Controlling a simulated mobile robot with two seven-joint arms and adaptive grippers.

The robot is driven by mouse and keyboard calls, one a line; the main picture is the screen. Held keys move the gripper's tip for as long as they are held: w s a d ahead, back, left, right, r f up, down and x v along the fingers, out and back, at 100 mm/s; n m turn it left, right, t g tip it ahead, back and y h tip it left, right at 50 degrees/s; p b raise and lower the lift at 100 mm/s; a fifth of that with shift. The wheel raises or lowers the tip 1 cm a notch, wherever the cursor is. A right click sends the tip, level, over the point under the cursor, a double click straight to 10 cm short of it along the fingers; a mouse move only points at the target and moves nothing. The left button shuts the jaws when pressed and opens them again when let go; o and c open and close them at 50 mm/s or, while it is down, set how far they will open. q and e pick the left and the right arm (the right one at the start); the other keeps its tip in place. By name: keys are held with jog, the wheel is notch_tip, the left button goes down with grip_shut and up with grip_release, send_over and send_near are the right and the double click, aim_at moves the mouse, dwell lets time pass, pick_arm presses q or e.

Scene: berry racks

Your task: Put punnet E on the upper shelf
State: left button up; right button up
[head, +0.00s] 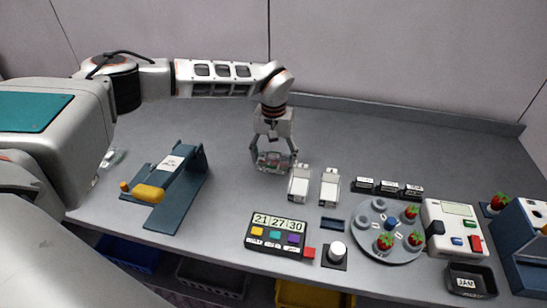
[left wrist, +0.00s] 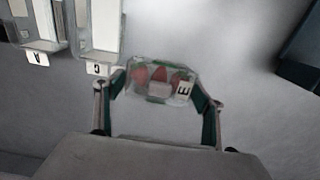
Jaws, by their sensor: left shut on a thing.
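Punnet E (left wrist: 158,80) is a small clear box with red berries and a white tag marked E. My left gripper (head: 273,160) is shut on punnet E (head: 272,163), with a finger on each side of it, over the grey table left of two white holders. In the left wrist view the punnet sits between the fingertips of the left gripper (left wrist: 158,92), its tag towards the right. I cannot tell from these views how far it is above the table. I cannot make out an upper shelf. My right gripper is not in view.
White holders (head: 299,184) and (head: 329,187) stand just right of the punnet; tags A and C show in the left wrist view. A blue stand (head: 190,180), a button panel (head: 276,236), a round berry plate (head: 372,252) and a scale (head: 455,229) surround. The back table is clear.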

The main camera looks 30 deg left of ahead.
pick_arm(q)
jog(key=o, duration=1.2)
jog(key=shift+f, duration=0.1)
